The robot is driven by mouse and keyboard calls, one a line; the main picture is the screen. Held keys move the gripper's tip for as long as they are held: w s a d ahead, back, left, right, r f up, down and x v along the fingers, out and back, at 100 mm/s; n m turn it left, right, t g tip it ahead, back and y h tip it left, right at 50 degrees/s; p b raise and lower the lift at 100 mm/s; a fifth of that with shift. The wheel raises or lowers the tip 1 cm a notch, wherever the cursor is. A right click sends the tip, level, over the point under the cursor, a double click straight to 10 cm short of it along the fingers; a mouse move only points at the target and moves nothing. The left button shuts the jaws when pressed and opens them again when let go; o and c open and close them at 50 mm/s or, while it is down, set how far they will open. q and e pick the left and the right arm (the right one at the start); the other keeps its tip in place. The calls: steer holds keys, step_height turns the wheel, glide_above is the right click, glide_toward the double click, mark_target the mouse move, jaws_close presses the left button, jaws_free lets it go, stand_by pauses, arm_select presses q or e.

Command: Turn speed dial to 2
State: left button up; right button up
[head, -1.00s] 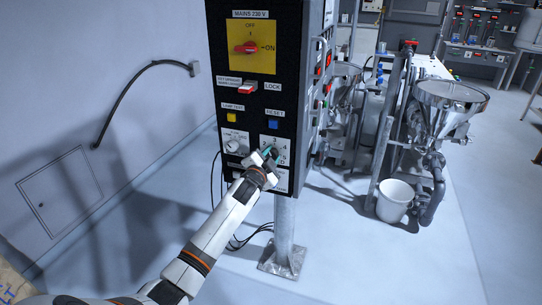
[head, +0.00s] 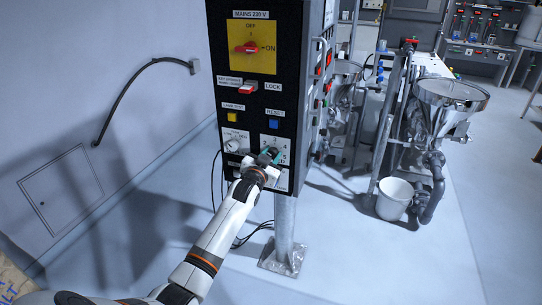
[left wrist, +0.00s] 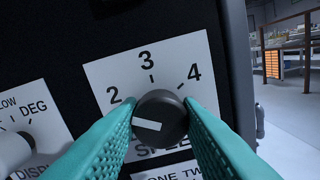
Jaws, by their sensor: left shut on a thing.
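The speed dial is a dark grey round knob (left wrist: 160,117) with a white pointer mark, on a white plate (left wrist: 183,52) printed 2, 3 and 4. The mark points left, a little below the 2 in the left wrist view; a 1 is not visible there. My left gripper (left wrist: 160,128) has teal ribbed fingers, one on each side of the knob, shut on it. In the head view the left gripper (head: 268,156) is at the lower right of the black panel's front and mostly covers the dial. My right gripper is not in view.
The black control panel (head: 265,90) stands on a metal post (head: 285,225). Close to the dial are a blue reset button (head: 273,124) and a white-grey display knob (head: 232,146). A steel hopper (head: 450,95) and white bucket (head: 395,198) stand to the right.

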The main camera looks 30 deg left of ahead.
arm_select(q)
steer(key=shift+f, duration=0.15)
steer(key=o, duration=1)
steer(key=shift+c, duration=0.2)
steer(key=b+v, duration=0.1)
steer(key=v, duration=1.1)
